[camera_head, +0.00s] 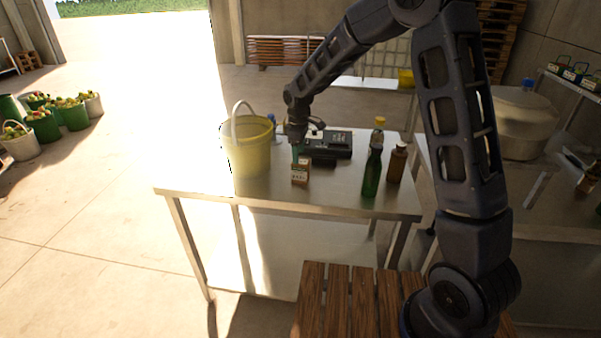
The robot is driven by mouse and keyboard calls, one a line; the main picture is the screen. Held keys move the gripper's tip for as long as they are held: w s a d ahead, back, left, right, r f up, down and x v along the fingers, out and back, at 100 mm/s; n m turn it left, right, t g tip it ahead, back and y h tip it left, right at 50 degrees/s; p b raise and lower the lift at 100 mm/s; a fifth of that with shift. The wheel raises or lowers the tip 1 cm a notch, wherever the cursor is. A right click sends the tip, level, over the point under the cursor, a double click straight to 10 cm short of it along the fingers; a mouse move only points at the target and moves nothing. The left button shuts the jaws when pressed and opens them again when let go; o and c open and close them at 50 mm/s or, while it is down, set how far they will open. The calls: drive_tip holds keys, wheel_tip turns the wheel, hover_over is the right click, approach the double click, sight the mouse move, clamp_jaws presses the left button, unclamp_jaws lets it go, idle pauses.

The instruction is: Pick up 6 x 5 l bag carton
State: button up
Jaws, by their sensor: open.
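A small brown carton with a pale label (300,173) stands upright on the metal table, near the middle of its top. It is the only carton-like thing I make out on the table; its print is too small to read. My gripper (298,150) points down just above and behind the carton's top. Its jaws are open, but they are small and partly blurred. A green patch shows between my gripper and the carton, and I cannot tell what it belongs to. I cannot tell whether the jaws touch the carton.
A yellow bucket (247,158) stands close left of the carton. A dark device (328,146) lies behind it. A green bottle (372,172) and a brown bottle (397,163) stand to the right. The table's front strip (270,193) is bare. A slatted wooden surface (335,300) is in front.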

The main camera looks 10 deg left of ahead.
sight(300, 170)
drive_tip(key=f, duration=0.9)
drive_tip(key=shift+w+d, duration=0.1)
drive_tip(key=shift+d, duration=0.25)
drive_tip(key=c, duration=1.2)
drive_tip(key=shift+o, duration=0.2)
drive_tip(key=shift+r, duration=0.1)
